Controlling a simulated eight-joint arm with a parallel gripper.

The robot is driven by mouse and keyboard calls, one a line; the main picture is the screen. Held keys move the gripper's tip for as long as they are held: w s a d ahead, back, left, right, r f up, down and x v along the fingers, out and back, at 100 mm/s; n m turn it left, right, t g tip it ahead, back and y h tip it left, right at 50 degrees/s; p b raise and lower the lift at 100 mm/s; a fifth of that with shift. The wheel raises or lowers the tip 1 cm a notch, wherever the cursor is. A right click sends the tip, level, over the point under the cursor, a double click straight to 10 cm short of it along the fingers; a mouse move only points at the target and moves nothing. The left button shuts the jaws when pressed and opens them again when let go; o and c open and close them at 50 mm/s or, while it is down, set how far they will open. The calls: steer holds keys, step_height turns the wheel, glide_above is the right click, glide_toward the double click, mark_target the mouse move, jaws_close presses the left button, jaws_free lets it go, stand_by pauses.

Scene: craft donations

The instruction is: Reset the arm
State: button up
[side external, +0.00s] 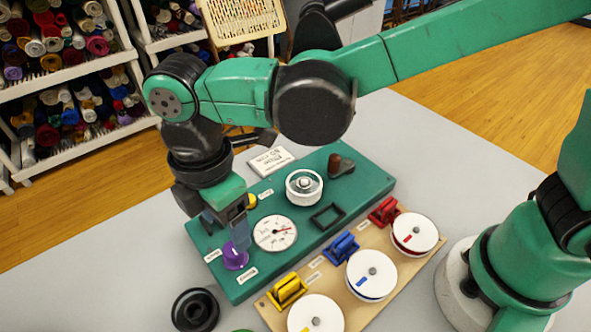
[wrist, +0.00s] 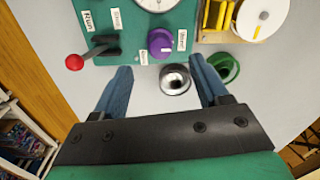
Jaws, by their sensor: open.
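My gripper (side external: 238,235) points down over the near left end of the green panel (side external: 355,190). In the wrist view its two blue fingers (wrist: 160,68) are wide apart with nothing between their tips. A purple knob (side external: 235,257) shows just below the fingers in the side view. In the wrist view the purple knob (wrist: 159,42) lies beyond the fingertips. I cannot tell the exact gap. A lever with a red ball (wrist: 74,62) is left of the knob there, and my gripper mostly hides it in the side view.
A tan board (side external: 330,290) with yellow, blue and red switches and white discs lies in front. A black round piece (side external: 195,310) stands on the grey table (side external: 120,275).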

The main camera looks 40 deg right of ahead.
steer(key=d+r+m+t, duration=0.2)
steer(key=d+m+t, duration=0.1)
steer(key=d+m, duration=0.7)
steer(key=d+r+m+t, duration=0.2)
steer(key=d+m+t, duration=0.2)
steer(key=d+m, duration=0.5)
steer(key=d, duration=0.5)
steer(key=shift+m, duration=0.4)
